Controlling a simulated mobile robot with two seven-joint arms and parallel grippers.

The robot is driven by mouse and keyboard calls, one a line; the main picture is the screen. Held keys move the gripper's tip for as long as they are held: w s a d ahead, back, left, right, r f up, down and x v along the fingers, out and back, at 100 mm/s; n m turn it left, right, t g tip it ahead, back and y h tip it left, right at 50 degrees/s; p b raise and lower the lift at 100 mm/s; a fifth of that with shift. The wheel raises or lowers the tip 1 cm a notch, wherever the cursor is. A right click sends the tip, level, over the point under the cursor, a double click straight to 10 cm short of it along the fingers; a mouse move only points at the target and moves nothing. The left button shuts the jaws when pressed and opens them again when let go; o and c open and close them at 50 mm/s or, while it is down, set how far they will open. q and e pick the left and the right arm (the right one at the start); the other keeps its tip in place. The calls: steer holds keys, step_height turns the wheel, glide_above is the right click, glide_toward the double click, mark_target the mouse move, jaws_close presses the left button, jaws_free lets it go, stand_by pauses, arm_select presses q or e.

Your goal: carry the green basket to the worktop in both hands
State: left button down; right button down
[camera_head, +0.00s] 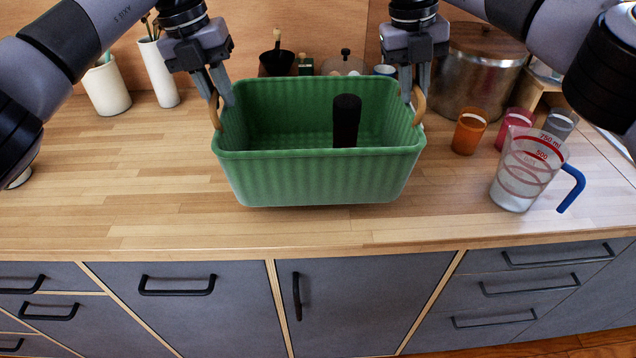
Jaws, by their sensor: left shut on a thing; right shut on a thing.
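The green basket (315,178) is over the wooden worktop (130,190), near the front edge, and looks upright and roughly level. I cannot tell for sure whether its base touches the worktop. A black cylindrical object (346,120) stands inside it. My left gripper (218,97) is shut on the basket's left tan handle (214,108). My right gripper (414,92) is shut on its right tan handle (419,104). The basket's underside is hidden.
A measuring jug (524,172) with a blue handle stands right of the basket, with orange (468,132) and pink (515,122) cups behind. A large metal pot (478,80) is at the back right. White vases (106,88) stand back left. The worktop's left front is clear.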

mark_target(409, 109)
arm_select(q)
steer(key=shift+a+f, duration=0.1)
arm_select(e)
steer(key=shift+d+f, duration=0.1)
